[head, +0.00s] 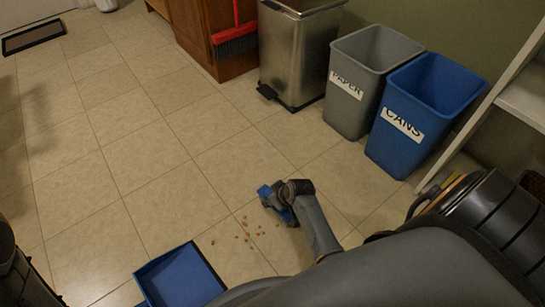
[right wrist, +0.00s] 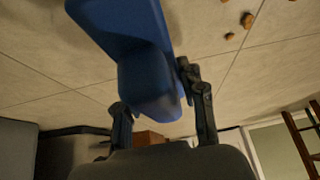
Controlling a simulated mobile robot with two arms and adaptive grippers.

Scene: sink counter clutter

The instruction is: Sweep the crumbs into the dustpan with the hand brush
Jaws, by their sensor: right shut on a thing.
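The hand brush (head: 266,192) is blue and is held low over the tiled floor; in the right wrist view its blue body (right wrist: 145,65) runs up from between the fingers. My right gripper (right wrist: 160,95) is shut on it. Several small brown crumbs (head: 249,237) lie scattered on the floor just below and left of the brush in the head view. A few crumbs (right wrist: 247,20) also show at the top right of the right wrist view. The blue dustpan (head: 183,277) lies on the floor at the bottom, left of the crumbs. My left arm shows only partly at the left edge, without clear fingertips.
A grey PAPER bin (head: 350,110), a blue CANS bin (head: 395,150) and a metal pedal bin (head: 295,55) stand at the back right. A red broom (head: 236,42) leans on the wooden cabinet. A dark mat (head: 33,37) lies far left. The left floor is clear.

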